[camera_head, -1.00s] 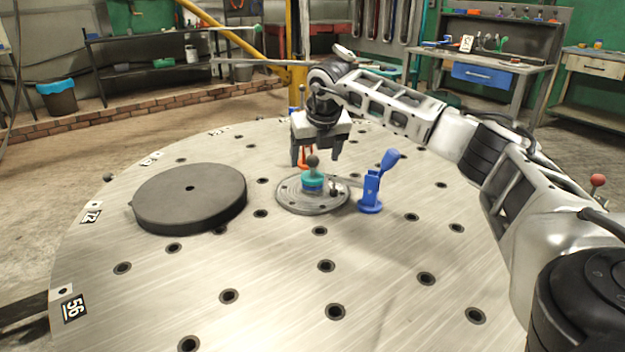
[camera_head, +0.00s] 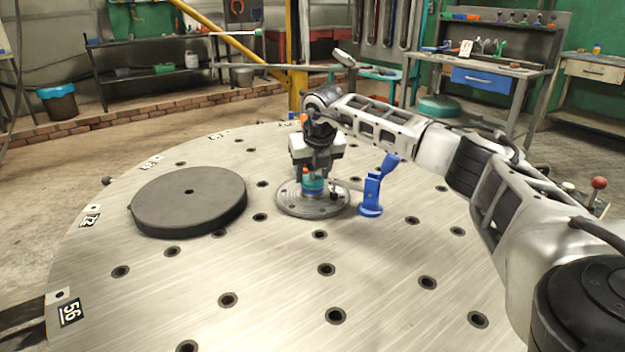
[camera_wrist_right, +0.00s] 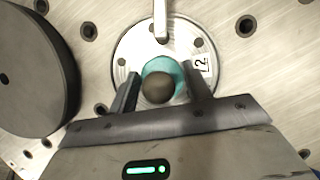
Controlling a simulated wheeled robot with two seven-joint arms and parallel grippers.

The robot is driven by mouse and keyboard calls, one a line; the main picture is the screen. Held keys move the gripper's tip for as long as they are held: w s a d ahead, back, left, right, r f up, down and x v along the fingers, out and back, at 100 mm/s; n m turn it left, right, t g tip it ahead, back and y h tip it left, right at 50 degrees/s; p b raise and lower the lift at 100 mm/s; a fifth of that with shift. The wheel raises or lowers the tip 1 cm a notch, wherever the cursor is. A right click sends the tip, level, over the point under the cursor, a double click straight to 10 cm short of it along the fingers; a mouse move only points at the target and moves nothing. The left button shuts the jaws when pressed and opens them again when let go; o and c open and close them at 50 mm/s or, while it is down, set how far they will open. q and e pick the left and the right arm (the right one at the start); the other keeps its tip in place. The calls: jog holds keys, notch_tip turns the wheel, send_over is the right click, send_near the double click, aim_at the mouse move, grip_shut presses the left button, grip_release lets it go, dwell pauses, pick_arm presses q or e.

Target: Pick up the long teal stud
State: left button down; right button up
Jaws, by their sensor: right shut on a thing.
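The teal stud (camera_head: 314,186), topped by a dark round knob, stands upright on the round grey plate (camera_head: 288,205) in the head view. In the right wrist view, the teal stud (camera_wrist_right: 160,66) and its dark knob (camera_wrist_right: 157,88) lie between the two fingers. My right gripper (camera_head: 313,177) has come straight down over it and is shut on it. The gripper hides much of the stud's upper part in the head view. The stud still appears to be at the plate. My left gripper is not in view.
A thick dark disc (camera_head: 190,200) lies to the left. The large round metal table (camera_head: 270,270) has several holes and is clear in front.

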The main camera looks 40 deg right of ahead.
jog(key=shift+r, duration=0.2)
